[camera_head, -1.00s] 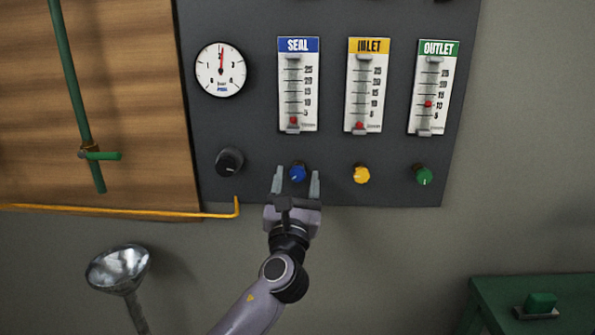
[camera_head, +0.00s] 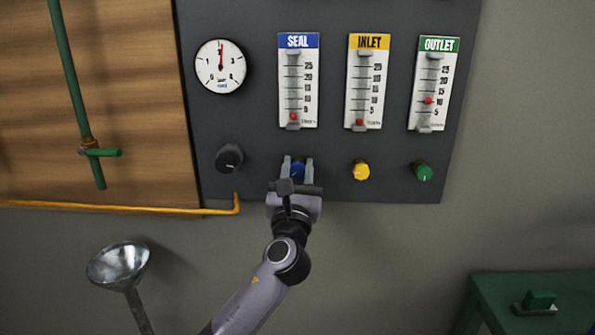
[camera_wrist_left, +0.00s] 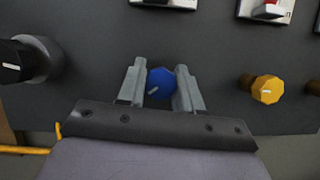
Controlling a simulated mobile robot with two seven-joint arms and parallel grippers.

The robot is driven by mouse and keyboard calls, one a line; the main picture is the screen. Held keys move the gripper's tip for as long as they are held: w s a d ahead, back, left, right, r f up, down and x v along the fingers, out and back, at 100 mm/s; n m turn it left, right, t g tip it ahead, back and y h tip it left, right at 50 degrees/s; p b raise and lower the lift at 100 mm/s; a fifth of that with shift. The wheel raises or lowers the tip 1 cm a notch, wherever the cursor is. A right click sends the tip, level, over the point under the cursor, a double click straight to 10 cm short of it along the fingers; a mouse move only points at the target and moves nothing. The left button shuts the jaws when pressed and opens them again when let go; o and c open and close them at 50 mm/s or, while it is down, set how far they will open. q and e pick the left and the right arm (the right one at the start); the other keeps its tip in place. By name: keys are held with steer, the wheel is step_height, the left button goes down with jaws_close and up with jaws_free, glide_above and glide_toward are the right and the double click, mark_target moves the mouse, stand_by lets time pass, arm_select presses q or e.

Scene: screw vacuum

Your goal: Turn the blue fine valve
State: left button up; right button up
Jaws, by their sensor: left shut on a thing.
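The blue fine valve (camera_head: 298,170) is a small faceted knob on the dark panel, below the SEAL gauge (camera_head: 298,82). In the left wrist view the blue knob (camera_wrist_left: 161,82) sits between the two grey fingers, its white mark pointing down and left. My left gripper (camera_head: 297,168) is shut on the knob, one finger on each side. The fingers also show in the left wrist view (camera_wrist_left: 160,88). The red marker in the SEAL gauge is near the bottom of its scale. My right gripper is not in view.
A black knob (camera_head: 229,158) is left of the blue one. A yellow knob (camera_head: 360,170) and a green knob (camera_head: 422,171) are to its right. A dial (camera_head: 220,66) is at upper left. A yellow pipe (camera_head: 120,209), a metal funnel (camera_head: 118,266) and a green table (camera_head: 570,293) are lower down.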

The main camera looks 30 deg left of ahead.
arm_select(q)
steer(key=n+g+y+b, duration=0.1)
steer(key=n, duration=0.2)
steer(key=shift+f+n+y+b, duration=0.1)
steer(key=shift+n+y+b, duration=0.2)
steer(key=shift+y+b, duration=0.1)
steer(key=n+g+y+b, duration=0.1)
steer(key=n, duration=0.2)
steer(key=shift+n, duration=0.4)
steer(key=n+g+y+b, duration=0.1)
steer(key=n+g, duration=0.1)
steer(key=n, duration=0.1)
steer(key=shift+y, duration=0.3)
steer(key=shift+n+g+b, duration=0.35)
steer(key=shift+n+g, duration=0.25)
steer(key=shift+n, duration=1.2)
steer(key=shift+y, duration=0.3)
steer(key=o, duration=1)
steer(key=shift+o, duration=0.2)
steer(key=shift+s, duration=0.1)
